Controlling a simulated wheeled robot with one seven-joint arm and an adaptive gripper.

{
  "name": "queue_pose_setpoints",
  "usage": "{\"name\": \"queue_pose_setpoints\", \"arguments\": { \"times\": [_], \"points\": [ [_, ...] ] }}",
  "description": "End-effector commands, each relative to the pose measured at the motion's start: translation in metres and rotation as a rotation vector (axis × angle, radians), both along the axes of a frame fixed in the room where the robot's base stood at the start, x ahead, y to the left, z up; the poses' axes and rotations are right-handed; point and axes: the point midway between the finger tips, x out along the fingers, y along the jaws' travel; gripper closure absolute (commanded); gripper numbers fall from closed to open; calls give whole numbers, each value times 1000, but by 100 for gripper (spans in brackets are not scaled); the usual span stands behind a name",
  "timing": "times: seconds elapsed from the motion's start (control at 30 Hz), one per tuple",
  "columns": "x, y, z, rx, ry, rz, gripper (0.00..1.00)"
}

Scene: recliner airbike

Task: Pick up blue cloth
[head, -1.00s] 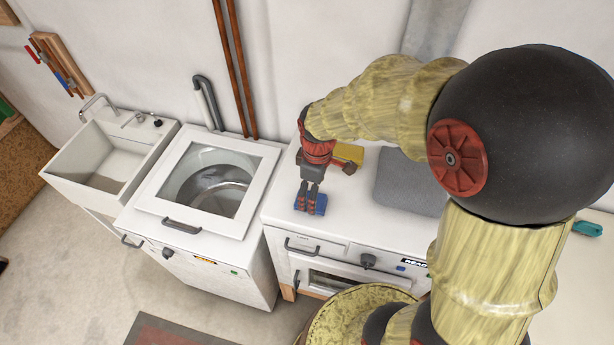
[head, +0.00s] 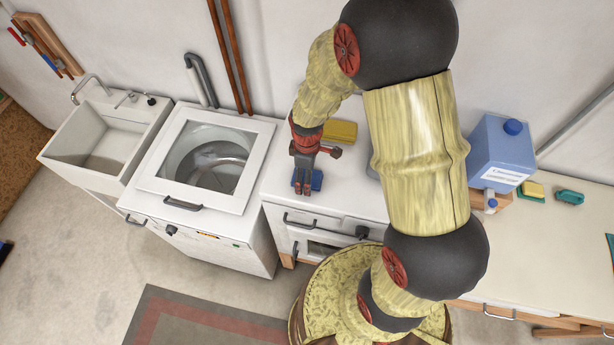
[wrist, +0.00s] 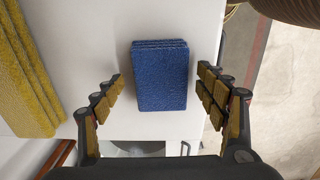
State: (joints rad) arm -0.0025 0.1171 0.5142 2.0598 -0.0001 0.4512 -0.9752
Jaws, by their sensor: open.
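The blue cloth (wrist: 160,78) is a small folded stack lying on a white countertop. In the wrist view it sits at the middle, just beyond and between my fingertips, with clear space on both sides. In the head view the blue cloth (head: 314,180) shows partly behind my gripper (head: 302,187), which points down over it. My gripper (wrist: 160,88) is open in the wrist view, with nothing between its padded fingers. I cannot tell how high the fingertips are above the counter.
A yellow cloth (head: 341,131) lies behind the blue one, also seen at the left of the wrist view (wrist: 28,75). A top-loading washer (head: 205,165) and a sink (head: 105,145) stand left. A blue jug (head: 498,150) stands right.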

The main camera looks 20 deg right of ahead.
Motion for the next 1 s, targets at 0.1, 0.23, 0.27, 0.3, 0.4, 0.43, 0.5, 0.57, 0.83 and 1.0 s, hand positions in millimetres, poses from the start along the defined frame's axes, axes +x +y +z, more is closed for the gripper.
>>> {"name": "queue_pose_setpoints", "arguments": {
  "times": [0.1,0.23,0.27,0.3,0.4,0.43,0.5,0.57,0.83,1.0],
  "points": [
    [0,0,-3,0,0,0,27],
    [0,0,-3,-1,-1,0,27],
    [0,0,-3,-1,-1,0,28],
    [0,0,-3,-1,-1,0,30],
    [0,0,-3,-1,-1,0,36],
    [0,0,-3,-1,-1,0,38],
    [0,0,-3,-1,-1,0,42],
    [0,0,-3,-1,-1,0,45],
    [0,0,-3,-1,-1,0,60],
    [0,0,-3,-1,-1,0,70]
  ]
}}
